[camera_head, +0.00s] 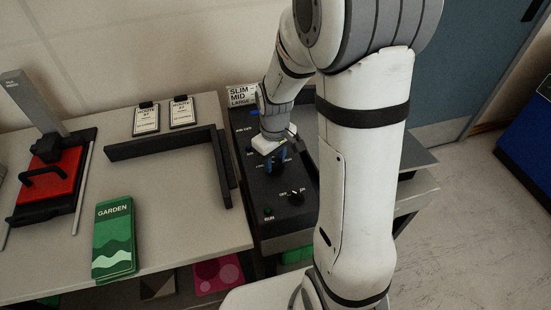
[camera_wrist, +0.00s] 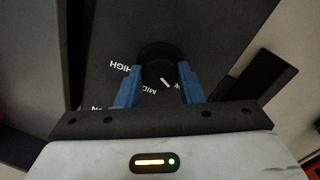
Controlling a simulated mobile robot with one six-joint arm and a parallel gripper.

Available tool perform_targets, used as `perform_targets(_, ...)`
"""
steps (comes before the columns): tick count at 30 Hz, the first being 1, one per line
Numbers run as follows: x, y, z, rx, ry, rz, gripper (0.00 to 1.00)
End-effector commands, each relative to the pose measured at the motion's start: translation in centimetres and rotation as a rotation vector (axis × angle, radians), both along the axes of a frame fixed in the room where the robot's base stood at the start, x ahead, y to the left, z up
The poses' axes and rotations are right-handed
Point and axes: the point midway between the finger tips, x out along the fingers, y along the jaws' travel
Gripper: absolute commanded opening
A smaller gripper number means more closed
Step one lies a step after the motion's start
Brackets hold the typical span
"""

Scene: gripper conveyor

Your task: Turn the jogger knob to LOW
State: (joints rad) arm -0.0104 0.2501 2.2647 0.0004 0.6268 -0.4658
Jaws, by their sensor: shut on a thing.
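The jogger knob (camera_wrist: 157,62) is a round black dial in the wrist view, on a dark panel (camera_wrist: 110,40). The labels HIGH, MID and part of a label ending in W show around it. Its white mark points down and right, between MID and the partly hidden label. My gripper (camera_wrist: 158,80) has its blue fingers on either side of the knob, shut on it. In the head view my gripper (camera_head: 275,161) is low over the black control panel (camera_head: 256,190) and hides the knob.
A SLIM, MID, LARGE sign (camera_head: 241,95) stands behind. A black guide (camera_head: 222,172), green GARDEN packets (camera_head: 114,238) and a red press (camera_head: 48,183) are on the left table.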

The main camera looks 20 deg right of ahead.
Motion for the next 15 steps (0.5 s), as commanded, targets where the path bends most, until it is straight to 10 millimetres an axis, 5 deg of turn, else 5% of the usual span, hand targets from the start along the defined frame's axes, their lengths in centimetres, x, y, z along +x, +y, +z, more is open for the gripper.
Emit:
perform_targets(5, 0.04, -0.01, 0.06, 0.0, -0.001, 0.002, 0.11)
perform_targets(6, 0.04, -0.01, 0.06, 0.0, -0.001, 0.002, 0.37)
perform_targets(15, 0.0, -0.01, 0.02, -0.001, 0.0, 0.0, 0.56)
